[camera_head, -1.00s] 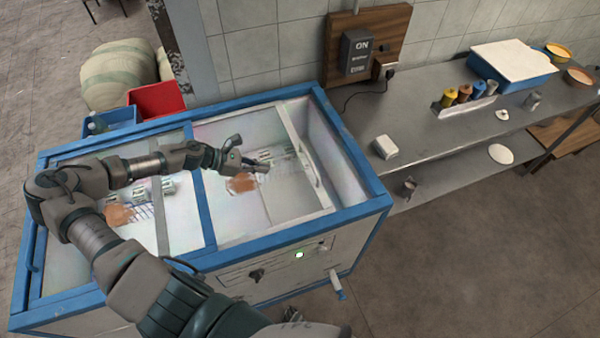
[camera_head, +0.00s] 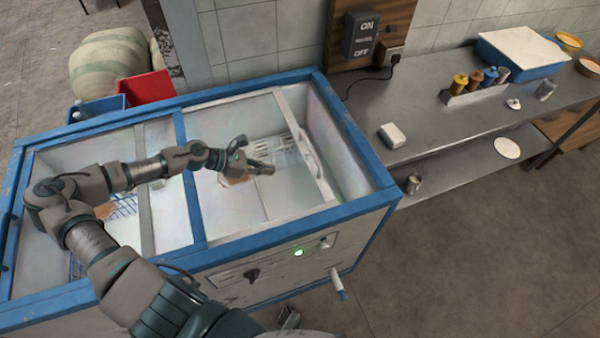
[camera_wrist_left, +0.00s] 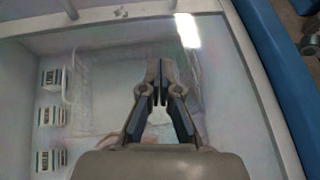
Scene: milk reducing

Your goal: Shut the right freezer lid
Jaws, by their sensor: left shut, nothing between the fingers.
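The chest freezer (camera_head: 375,205) has a blue rim and stands in front of me. Its right lid is a clear pane with a white frame bar (camera_head: 304,143) and a handle (camera_head: 308,158) on that bar. An uncovered strip shows between the bar and the freezer's right wall. My left gripper (camera_head: 272,168) is over the right half, left of the handle and apart from it. In the left wrist view its fingers (camera_wrist_left: 160,75) are together and empty, above the pane. A small grey part at the bottom edge may be my right gripper (camera_head: 289,318); its fingers are unclear.
White cartons (camera_wrist_left: 50,117) show under the pane. A steel counter (camera_head: 440,125) with a white block (camera_head: 392,135), bottles and a blue tray stands at right. A red crate (camera_head: 146,92) is behind the freezer. The floor at right is clear.

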